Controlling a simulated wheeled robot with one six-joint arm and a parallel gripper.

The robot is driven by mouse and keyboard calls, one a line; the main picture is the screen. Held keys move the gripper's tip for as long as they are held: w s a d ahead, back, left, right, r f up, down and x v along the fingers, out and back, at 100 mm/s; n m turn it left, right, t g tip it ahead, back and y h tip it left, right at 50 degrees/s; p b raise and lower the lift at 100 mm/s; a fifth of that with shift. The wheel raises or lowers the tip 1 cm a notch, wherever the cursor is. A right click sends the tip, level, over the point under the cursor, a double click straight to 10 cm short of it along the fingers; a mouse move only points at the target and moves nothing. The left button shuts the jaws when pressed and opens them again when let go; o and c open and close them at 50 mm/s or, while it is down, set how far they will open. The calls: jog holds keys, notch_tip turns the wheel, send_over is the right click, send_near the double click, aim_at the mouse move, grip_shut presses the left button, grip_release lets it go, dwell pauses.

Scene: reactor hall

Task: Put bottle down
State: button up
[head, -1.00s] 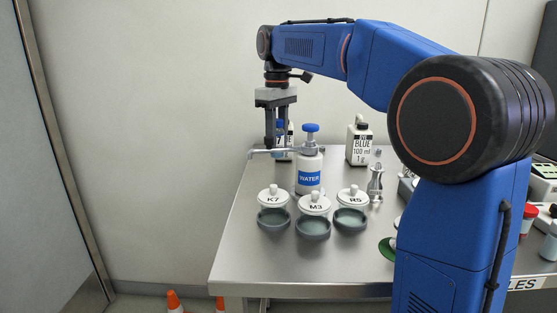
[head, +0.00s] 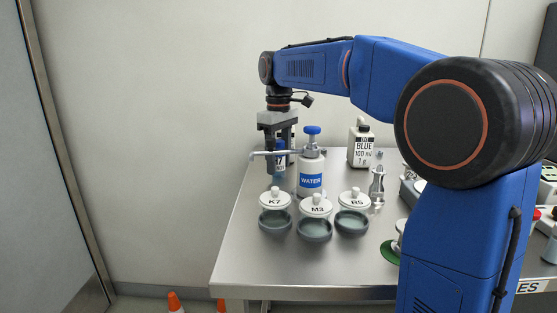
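My gripper (head: 278,146) points straight down over the back left of the steel table (head: 240,262). Its fingers are around a small bottle (head: 280,161) with blue and white on it, which sits upright between them. The bottle is partly hidden by the fingers and by the spray arm of the white WATER bottle (head: 311,182) in front. The bottle's base is low, near the tabletop; I cannot tell whether it touches.
Dishes with lids marked K7 (head: 274,201), M3 (head: 315,207) and R5 (head: 355,199) stand in front of the WATER bottle. The table's left front is clear.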

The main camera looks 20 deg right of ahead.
jog(key=shift+r, duration=0.1)
notch_tip(320, 180, up, 12)
jog(key=shift+r, duration=0.1)
dwell(0.7)
